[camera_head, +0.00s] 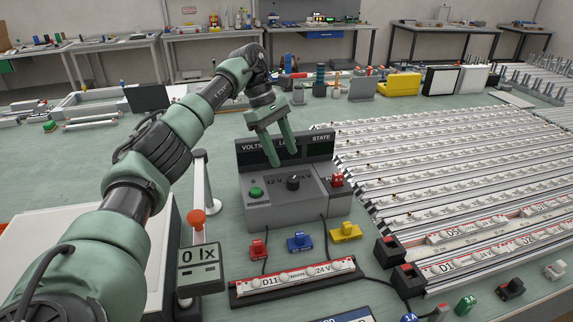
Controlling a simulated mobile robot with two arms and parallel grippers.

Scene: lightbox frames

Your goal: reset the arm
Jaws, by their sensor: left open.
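My left arm comes in from the left and reaches over the table. Its green left gripper (281,153) is open and empty, with its two fingers pointing down in front of the display of the grey power box (270,211). The fingers hide part of that display. I cannot tell whether they touch the box. The box has a green button (255,192), a black knob (293,183) and a red part at its right. My right gripper is not in view.
A lux meter reading 0 lx (199,256) stands near my arm. Red (258,249), blue (299,242) and yellow (346,232) clips lie before the box, behind an LED strip module (292,281). Long rails (450,165) fill the right side.

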